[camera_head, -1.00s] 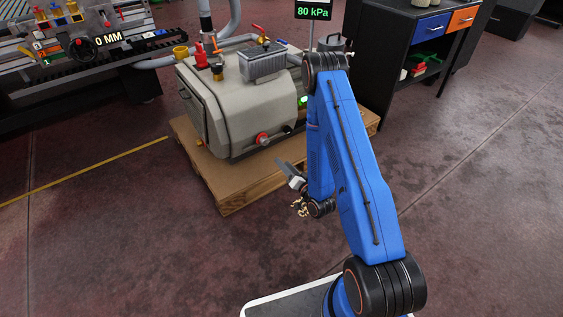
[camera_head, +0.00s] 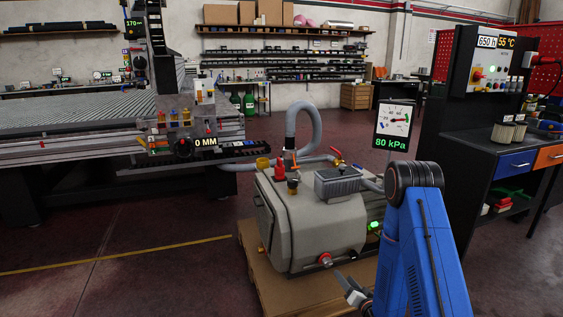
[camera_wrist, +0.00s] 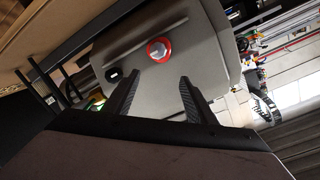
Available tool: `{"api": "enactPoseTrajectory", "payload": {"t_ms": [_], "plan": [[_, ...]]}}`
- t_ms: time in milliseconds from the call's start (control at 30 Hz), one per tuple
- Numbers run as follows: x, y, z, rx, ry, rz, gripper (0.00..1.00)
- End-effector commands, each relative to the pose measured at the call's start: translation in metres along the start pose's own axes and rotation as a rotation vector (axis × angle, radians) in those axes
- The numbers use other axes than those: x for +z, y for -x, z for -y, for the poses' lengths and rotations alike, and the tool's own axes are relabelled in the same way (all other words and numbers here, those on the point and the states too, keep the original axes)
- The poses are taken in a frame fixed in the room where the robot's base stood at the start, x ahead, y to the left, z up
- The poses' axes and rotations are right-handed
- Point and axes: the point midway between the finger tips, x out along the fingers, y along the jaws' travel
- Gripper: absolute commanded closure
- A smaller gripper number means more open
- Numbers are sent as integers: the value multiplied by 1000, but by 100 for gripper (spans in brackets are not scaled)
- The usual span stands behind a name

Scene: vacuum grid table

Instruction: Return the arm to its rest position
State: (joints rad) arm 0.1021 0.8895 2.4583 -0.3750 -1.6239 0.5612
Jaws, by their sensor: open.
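My blue arm (camera_head: 428,245) rises at the lower right of the head view, bent at its black joint. My gripper (camera_head: 350,290) shows at the bottom edge, partly cut off, in front of the grey vacuum pump. In the wrist view my gripper (camera_wrist: 160,98) has its two dark fingers apart, with nothing between them. The grey vacuum pump (camera_head: 325,225) fills the space beyond the fingers, and its body also shows in the wrist view (camera_wrist: 195,50). No object is held.
The pump stands on a wooden pallet (camera_head: 262,280). A black workbench (camera_head: 480,165) with a control panel (camera_head: 490,65) is at the right. A pressure display (camera_head: 392,125) reads 80 kPa. The grid table (camera_head: 75,115) is at the left. Floor (camera_head: 120,275) at lower left is clear.

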Motion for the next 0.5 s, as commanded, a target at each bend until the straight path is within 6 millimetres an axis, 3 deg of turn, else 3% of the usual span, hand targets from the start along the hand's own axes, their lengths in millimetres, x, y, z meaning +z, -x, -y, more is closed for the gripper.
{"api": "enactPoseTrajectory", "payload": {"t_ms": [267, 500], "plan": [[-46, -6, 23, 83, 115, 78, 49], [-83, 2, 42, 161, 201, 145, 49]]}}
